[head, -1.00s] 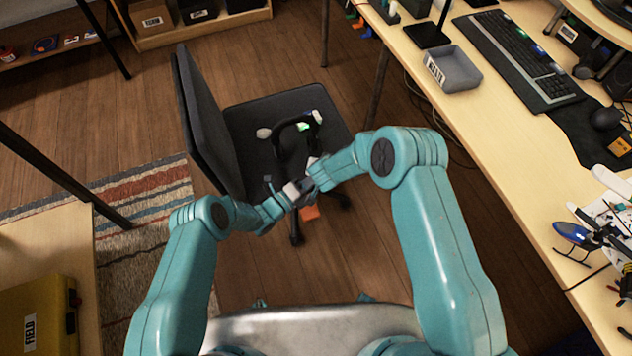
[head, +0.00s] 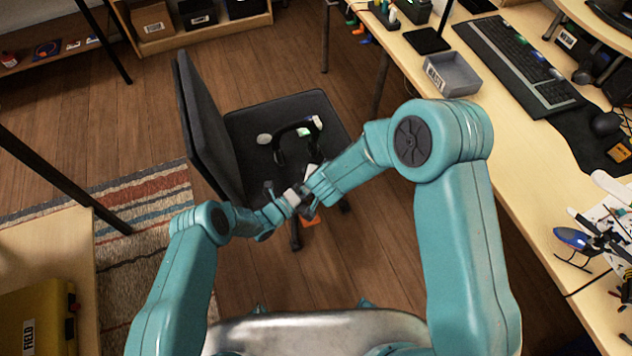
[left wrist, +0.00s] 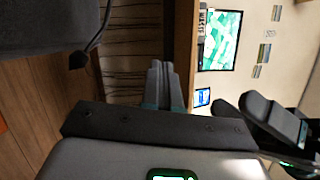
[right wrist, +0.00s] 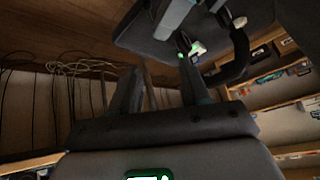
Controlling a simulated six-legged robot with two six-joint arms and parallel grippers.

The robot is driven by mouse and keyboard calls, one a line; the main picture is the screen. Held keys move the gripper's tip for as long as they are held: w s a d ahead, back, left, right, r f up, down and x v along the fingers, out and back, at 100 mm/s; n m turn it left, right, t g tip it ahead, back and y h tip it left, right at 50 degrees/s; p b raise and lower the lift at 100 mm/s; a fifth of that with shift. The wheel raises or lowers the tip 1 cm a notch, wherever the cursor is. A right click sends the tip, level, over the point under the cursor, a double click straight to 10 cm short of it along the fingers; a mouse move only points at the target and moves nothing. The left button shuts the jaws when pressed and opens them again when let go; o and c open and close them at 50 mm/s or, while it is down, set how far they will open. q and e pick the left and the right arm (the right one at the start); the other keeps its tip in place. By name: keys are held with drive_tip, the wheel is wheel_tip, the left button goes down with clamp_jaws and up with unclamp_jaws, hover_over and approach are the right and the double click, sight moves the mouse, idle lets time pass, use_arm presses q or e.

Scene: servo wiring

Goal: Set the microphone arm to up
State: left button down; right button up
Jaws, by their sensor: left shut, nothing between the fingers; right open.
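A black headset (head: 298,128) with pale ear parts lies on the dark chair seat (head: 245,120); it also shows in the right wrist view (right wrist: 238,62). In the left wrist view a thin dark boom with a foam-like tip (left wrist: 78,60) hangs at the upper left, apart from the fingers; it looks like the microphone arm. Its position is too small to tell in the head view. My left gripper (head: 292,197) is shut and empty in front of the seat; its fingers show together in the left wrist view (left wrist: 158,68). My right gripper (head: 304,195) is open close beside it, its fingers apart in the right wrist view (right wrist: 157,80).
The chair back (head: 205,120) rises left of the seat. A desk (head: 500,150) with a grey bin (head: 455,72), keyboard (head: 520,65) and toy helicopter (head: 580,240) runs along the right. A yellow case (head: 40,315) stands at lower left. Wooden floor is open around the chair.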

use_arm(q)
drive_tip(key=r+n, duration=0.1)
drive_tip(key=w+r+n, duration=0.1)
drive_tip(key=r, duration=0.1)
drive_tip(key=w+r+n+y, duration=0.1)
drive_tip(key=shift+w+a+r+g, duration=0.15)
drive_tip(key=shift+a+r+g, duration=0.1)
drive_tip(key=shift+a+g, duration=0.15)
use_arm(e)
drive_tip(key=s+d+f+g+y, duration=0.2)
drive_tip(key=s+d+f+g, duration=0.1)
drive_tip(key=s, duration=0.9)
drive_tip(key=s+d+f+n+g+y, duration=0.1)
drive_tip(key=s+d+f+g+y, duration=0.1)
drive_tip(key=s, duration=1)
drive_tip(key=shift+s+d+f+n+g, duration=0.35)
drive_tip(key=shift+d+f+g, duration=0.2)
drive_tip(key=shift+d+g, duration=0.4)
drive_tip(key=shift+d, duration=0.1)
